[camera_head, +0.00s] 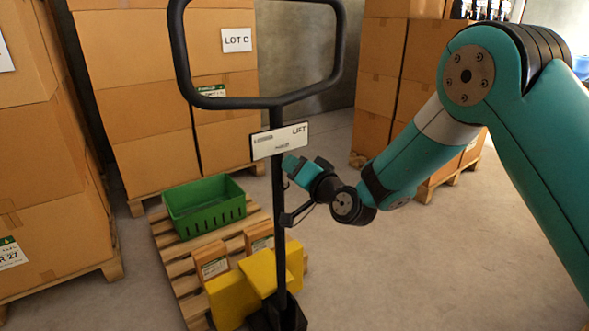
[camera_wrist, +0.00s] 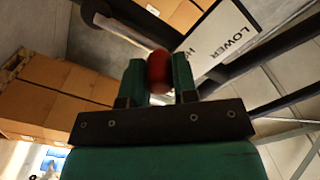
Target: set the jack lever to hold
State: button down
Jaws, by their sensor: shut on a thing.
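A black pallet jack stands upright with a loop handle (camera_head: 262,102) on top. A white plate (camera_head: 281,139) on its post reads LIFT on the right in the head view. In the wrist view the plate (camera_wrist: 222,30) shows LOWER and part of a word starting with H. My gripper (camera_head: 290,163) is just below the plate, at the post. In the wrist view my gripper (camera_wrist: 159,80) is shut on the red round knob (camera_wrist: 158,66) of the jack lever. The knob is hidden in the head view, and the lever's setting cannot be told.
A wooden pallet (camera_head: 181,271) behind the jack carries a green crate (camera_head: 205,210) and small cartons (camera_head: 211,260). Yellow jack parts (camera_head: 232,298) are at the bottom. Stacked boxes stand left and behind. The floor (camera_head: 390,270) on the right is clear.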

jog(key=c, duration=0.9)
grip_release()
jog(key=b+v, duration=1)
jog(key=v, duration=0.7)
jog(key=shift+s+d+b, duration=0.15)
jog(key=shift+d+b, duration=0.15)
jog(key=shift+b, duration=0.1)
